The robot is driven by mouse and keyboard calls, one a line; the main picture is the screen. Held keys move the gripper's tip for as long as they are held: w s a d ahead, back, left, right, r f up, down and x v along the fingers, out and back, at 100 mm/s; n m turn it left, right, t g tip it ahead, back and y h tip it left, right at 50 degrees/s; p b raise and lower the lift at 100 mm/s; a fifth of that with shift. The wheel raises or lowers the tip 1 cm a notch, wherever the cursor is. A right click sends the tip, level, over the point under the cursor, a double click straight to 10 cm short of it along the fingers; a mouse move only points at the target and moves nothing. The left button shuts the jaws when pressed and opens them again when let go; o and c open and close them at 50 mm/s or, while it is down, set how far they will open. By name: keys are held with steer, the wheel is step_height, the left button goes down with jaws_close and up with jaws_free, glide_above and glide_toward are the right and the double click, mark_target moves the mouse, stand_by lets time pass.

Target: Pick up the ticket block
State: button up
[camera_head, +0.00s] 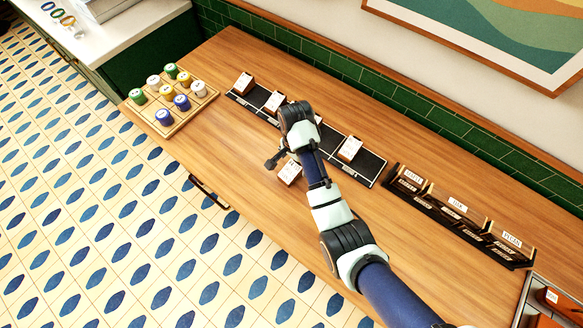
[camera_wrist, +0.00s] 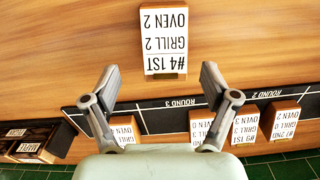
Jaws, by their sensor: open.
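A wooden ticket block with a white face reading "#4 1ST GRILL 2 OVEN 2" (camera_wrist: 164,42) lies alone on the counter, off the black rail. It also shows in the head view as the loose block (camera_head: 289,173), partly beside my arm. My gripper (camera_wrist: 159,74) is open and empty, its fingers spread apart. In the wrist view the block appears just beyond and between the fingertips, not touching them. In the head view my gripper (camera_head: 276,160) is close to the block, mostly hidden by my wrist.
A black rail (camera_head: 328,134) marked with rounds holds several other ticket blocks (camera_head: 350,149). A wooden board (camera_head: 196,106) with colored, white-topped pieces stands left. A dark labelled rack (camera_head: 458,214) stands right. Green tiles line the back. The counter's front strip (camera_head: 240,180) is clear.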

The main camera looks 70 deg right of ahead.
steer(key=f, duration=0.3)
steer(key=f+b, duration=0.1)
steer(key=f, duration=0.1)
steer(key=shift+w+d+f, duration=0.1)
steer(key=shift+d+f, duration=0.25)
steer(key=c, duration=1.3)
steer(key=shift+r, duration=0.1)
step_height(320, 180, up, 11)
steer(key=p, duration=0.2)
steer(key=shift+w+d+r+p, duration=0.1)
steer(key=shift+r+p, duration=0.05)
steer(key=shift+p, duration=0.15)
step_height(320, 180, up, 9)
steer(key=p, duration=0.8)
glide_above(294, 166)
